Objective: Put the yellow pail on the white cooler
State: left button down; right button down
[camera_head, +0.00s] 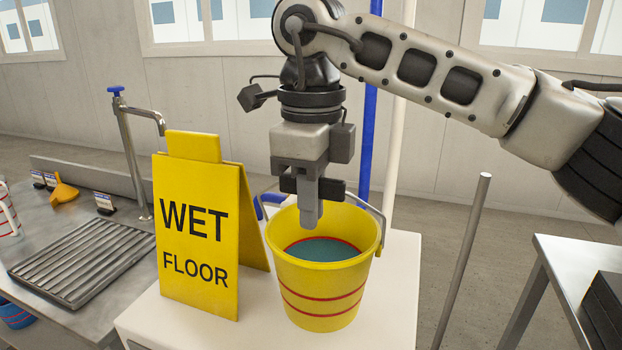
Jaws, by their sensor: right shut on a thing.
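The yellow pail (322,290) is upright, with red bands and blue-green contents inside. It is at or just above a white flat-topped unit (390,310), which may be the white cooler; I cannot tell whether its base touches the top. My right gripper (311,205) points down over the pail's mouth, shut on the pail's raised handle (372,212). The fingers hide part of the handle and the far rim. My left gripper is not in view.
A yellow wet floor sign (200,230) stands close to the pail's left. Left is a metal bench (50,245) with a ribbed drain tray (85,262), a tap (125,140) and an orange funnel (63,191). A metal post (462,260) and another table (565,265) are at right.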

jog(key=shift+f, duration=1.75)
jog(key=shift+f, duration=0.15)
jog(key=c, duration=1.5)
grip_release()
jog(key=shift+f, duration=0.1)
notch_tip(320, 180, up, 12)
jog(key=shift+s+r, duration=0.1)
jog(key=shift+r, duration=0.1)
jog(key=shift+s+f, duration=0.1)
